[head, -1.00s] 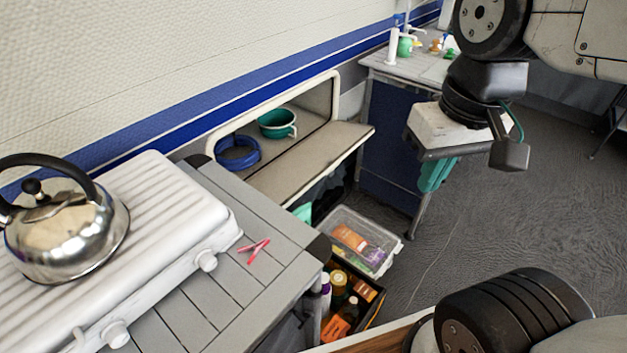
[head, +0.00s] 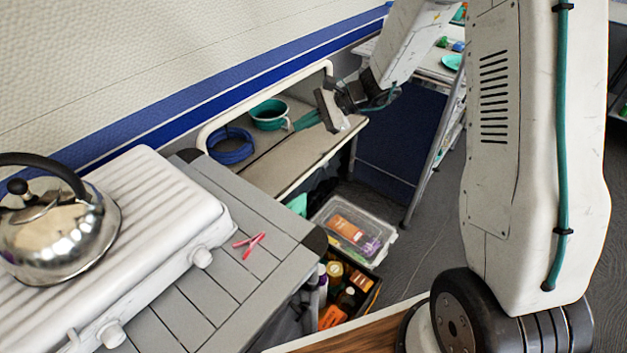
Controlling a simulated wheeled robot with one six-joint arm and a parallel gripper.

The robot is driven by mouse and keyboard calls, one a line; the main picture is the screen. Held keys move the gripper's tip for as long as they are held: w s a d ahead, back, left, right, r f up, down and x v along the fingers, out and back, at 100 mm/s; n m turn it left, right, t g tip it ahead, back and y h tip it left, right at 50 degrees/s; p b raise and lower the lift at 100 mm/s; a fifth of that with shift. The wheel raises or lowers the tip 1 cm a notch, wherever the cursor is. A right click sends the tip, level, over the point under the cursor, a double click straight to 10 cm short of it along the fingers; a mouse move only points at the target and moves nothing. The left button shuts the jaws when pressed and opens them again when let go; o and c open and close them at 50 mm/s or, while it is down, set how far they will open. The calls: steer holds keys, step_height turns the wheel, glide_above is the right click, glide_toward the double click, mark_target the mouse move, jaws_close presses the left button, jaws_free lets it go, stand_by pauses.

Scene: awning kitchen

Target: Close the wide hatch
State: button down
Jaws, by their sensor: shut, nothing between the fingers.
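The wide hatch is an opening low in the wall with a rounded white frame (head: 262,100). Its flap (head: 310,155) is open, folded down and lying roughly level like a shelf. My gripper (head: 305,121) has teal fingers, shut and empty, pointing left towards the opening above the flap. The fingertips are close to a green pot (head: 268,116) inside. I cannot tell whether they touch the pot or the flap. My wrist hides the right part of the frame and the opening.
A blue coil (head: 232,147) lies in the hatch, left of the pot. A grey counter (head: 215,260) with a stove and kettle (head: 62,235) stands in front at left. A clear box (head: 352,232) and a crate of bottles sit on the floor below the flap.

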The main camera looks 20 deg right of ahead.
steer(key=w+d+f+m+t+h, duration=0.25)
steer(key=d+f+m, duration=0.2)
steer(key=f, duration=0.75)
steer(key=w+d+f+m+t+h, duration=0.1)
steer(key=w+d+f+m+t, duration=0.25)
steer(key=f, duration=0.85)
steer(key=w+d+f+m+h, duration=0.15)
steer(key=d+f+m, duration=0.45)
steer(key=f, duration=0.6)
steer(key=w+a+f, duration=0.1)
steer(key=w+a, duration=0.5)
steer(key=w, duration=0.1)
steer(key=shift+w+a+f+m, duration=0.25)
steer(key=shift+w+m, duration=0.05)
steer(key=shift+w, duration=0.1)
